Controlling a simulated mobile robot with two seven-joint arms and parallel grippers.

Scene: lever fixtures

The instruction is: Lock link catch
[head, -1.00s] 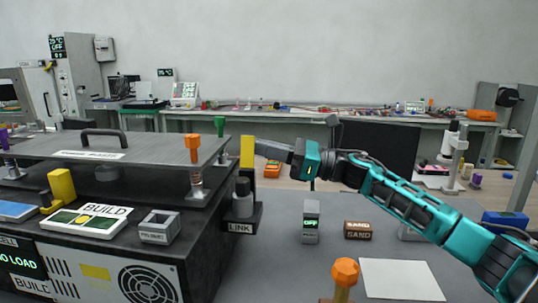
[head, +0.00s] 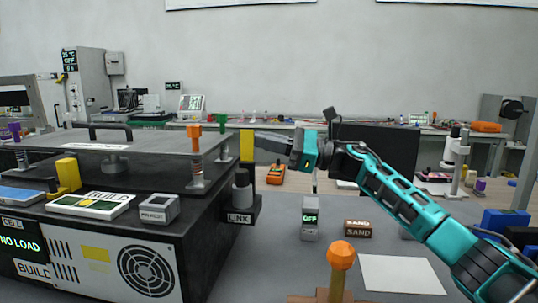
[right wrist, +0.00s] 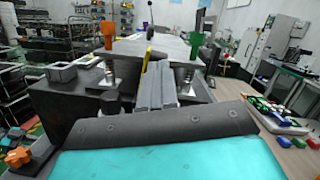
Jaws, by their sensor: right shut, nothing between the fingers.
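The link catch stands at the right side of the black machine, with a yellow upright handle (head: 247,145) above a grey cylinder (head: 241,190) and a bracket labelled LINK (head: 239,217). My right gripper (head: 260,141) is shut with nothing held. Its fingertips are at the right side of the yellow handle, close to or touching it; I cannot tell which. In the right wrist view the shut fingers (right wrist: 155,86) point toward the yellow handle (right wrist: 146,60), which is partly hidden behind them. My left gripper is not in view.
The machine's top plate (head: 140,143) has orange (head: 194,131) and green (head: 221,119) knobs near the catch. An orange-knobbed post (head: 341,256), a SAND block (head: 358,228) and a white sheet (head: 400,274) are on the grey surface to the right.

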